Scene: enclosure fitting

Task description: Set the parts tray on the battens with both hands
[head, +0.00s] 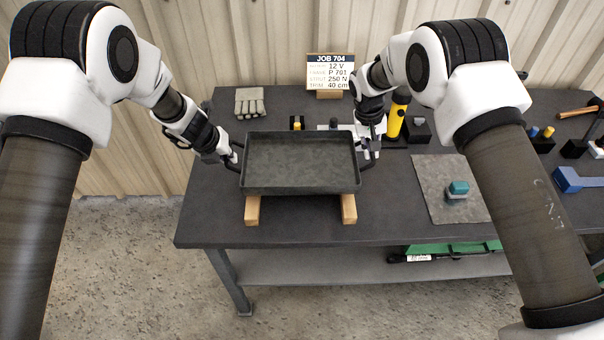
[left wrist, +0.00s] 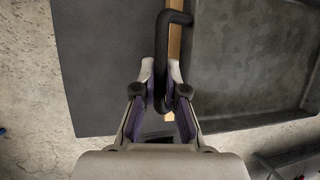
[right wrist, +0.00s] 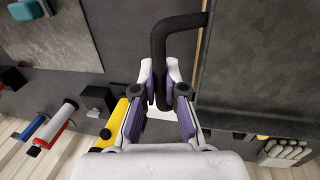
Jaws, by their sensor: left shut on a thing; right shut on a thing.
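The parts tray (head: 300,190), dark grey, shallow and empty, is level over the table between my two grippers. Two wooden battens (head: 252,210) (head: 348,208) show below its front edge; the rest of them is hidden under it. I cannot tell whether the tray touches them. My left gripper (head: 235,157) is shut on the tray's left black handle, which shows between the fingers in the left wrist view (left wrist: 162,60). My right gripper (head: 370,153) is shut on the right black handle, also clear in the right wrist view (right wrist: 160,45).
The dark workbench (head: 215,215) is clear in front and at left. Grey gloves (head: 249,102) and a job sign (head: 330,72) stand at the back. A yellow cylinder (head: 396,117) is behind the right gripper. A grey mat (head: 432,190) with a teal block (head: 458,188) lies right.

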